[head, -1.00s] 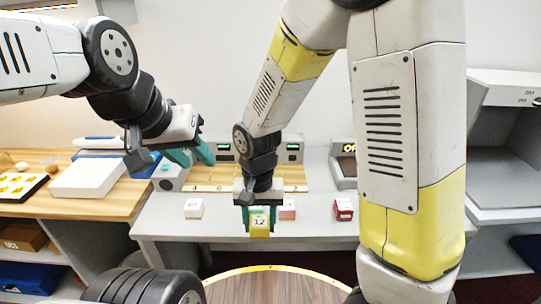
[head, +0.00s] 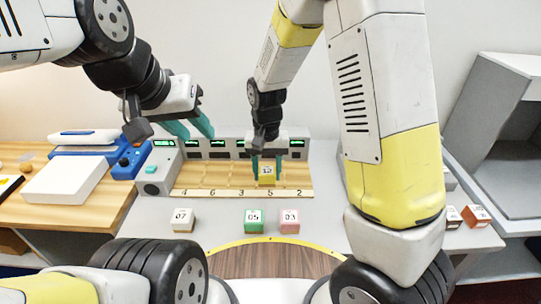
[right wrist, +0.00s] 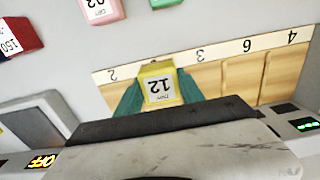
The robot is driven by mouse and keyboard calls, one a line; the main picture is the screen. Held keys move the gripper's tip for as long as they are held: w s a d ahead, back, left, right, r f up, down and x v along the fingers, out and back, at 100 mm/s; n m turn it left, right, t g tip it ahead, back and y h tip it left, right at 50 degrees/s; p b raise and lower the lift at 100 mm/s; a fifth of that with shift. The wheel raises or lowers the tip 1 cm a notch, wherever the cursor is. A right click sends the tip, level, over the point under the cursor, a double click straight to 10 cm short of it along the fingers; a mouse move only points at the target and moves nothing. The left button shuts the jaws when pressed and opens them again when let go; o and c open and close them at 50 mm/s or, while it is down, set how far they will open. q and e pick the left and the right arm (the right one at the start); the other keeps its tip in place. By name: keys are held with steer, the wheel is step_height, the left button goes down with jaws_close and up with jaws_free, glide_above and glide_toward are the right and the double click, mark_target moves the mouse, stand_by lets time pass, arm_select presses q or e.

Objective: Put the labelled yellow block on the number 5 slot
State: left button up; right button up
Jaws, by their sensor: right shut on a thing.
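The yellow block (head: 267,171) bears a white label reading 12. My right gripper (head: 266,176) is shut on it, with one teal finger on each side. It also shows in the right wrist view (right wrist: 159,84). The block is at the slot board (head: 190,192), in line with the number 5 (head: 270,194). In the wrist view the block hides that number, between 2 and 3. I cannot tell whether the block touches the slot floor. My left gripper (head: 192,130) is open and empty, above the board's left end.
A white block marked 07 (head: 182,220), a green block (head: 254,221) and a pink block (head: 289,221) stand in front of the board. Red blocks (head: 475,216) are at the right. A grey console (head: 161,170) borders the board's left. The other slots look empty.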

mark_target(271, 170)
steer(key=w, duration=0.3)
steer(key=w+d, duration=0.1)
steer(key=w, duration=0.1)
steer(key=shift+w+f, duration=0.1)
steer(key=shift+f, duration=1.9)
steer(key=shift+f, duration=0.15)
steer(key=o, duration=1.3)
steer(key=shift+o, duration=0.2)
